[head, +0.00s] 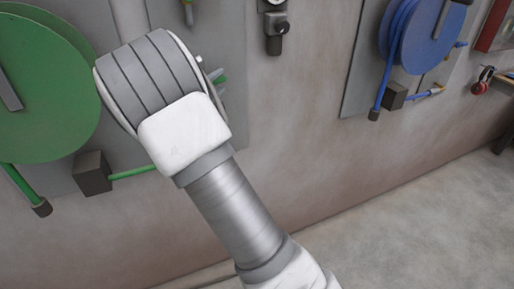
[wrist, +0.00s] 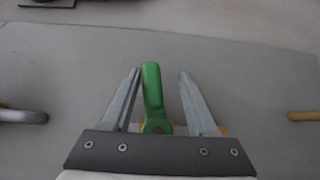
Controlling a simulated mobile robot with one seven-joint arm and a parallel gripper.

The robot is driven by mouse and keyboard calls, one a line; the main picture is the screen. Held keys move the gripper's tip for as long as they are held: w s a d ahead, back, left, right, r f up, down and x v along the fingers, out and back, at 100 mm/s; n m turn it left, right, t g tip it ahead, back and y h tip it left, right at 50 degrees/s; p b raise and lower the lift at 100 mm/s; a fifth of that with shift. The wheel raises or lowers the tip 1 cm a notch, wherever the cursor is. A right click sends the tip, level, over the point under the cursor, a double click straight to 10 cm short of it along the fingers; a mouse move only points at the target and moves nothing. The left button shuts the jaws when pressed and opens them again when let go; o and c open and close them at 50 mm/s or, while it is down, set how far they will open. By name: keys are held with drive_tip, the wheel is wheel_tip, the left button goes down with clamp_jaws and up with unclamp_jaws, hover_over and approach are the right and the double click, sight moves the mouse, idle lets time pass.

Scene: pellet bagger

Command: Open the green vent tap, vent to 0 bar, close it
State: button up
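The green vent tap's handle (wrist: 152,92) stands between the two fingers of my gripper (wrist: 159,72) in the wrist view. The fingers are apart, with a gap visible on each side of the handle; the left finger is nearer to it. Some brass-coloured body shows low behind the gripper, mostly hidden by it. In the head view, my arm hides the gripper, and only a small green piece (head: 219,77) shows past its end. A gauge (head: 275,3) is cut off at the top edge, so its reading cannot be seen.
A green hose reel (head: 45,95) is on the wall panel at left, with a dark block (head: 92,173) below. A blue hose reel (head: 432,38) hangs at right. Red ear defenders (head: 481,84) hang further right. The floor (head: 400,225) at lower right is clear.

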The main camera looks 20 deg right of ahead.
drive_tip(key=b+v, duration=0.2)
drive_tip(key=v, duration=1.5)
drive_tip(key=s+d+m+g+y, duration=0.2)
drive_tip(key=s+d+g, duration=0.3)
drive_tip(key=s, duration=0.5)
drive_tip(key=s+d+f+m+g+y, duration=0.1)
drive_tip(key=s+d+m+g+y, duration=0.2)
drive_tip(key=s+d, duration=0.4)
drive_tip(key=shift+s+d+f+m+g+p, duration=0.2)
drive_tip(key=shift+s+d+m+g+p, duration=0.15)
drive_tip(key=shift+s+m+g, duration=0.8)
drive_tip(key=shift+s+n, duration=0.2)
drive_tip(key=shift+n, duration=0.15)
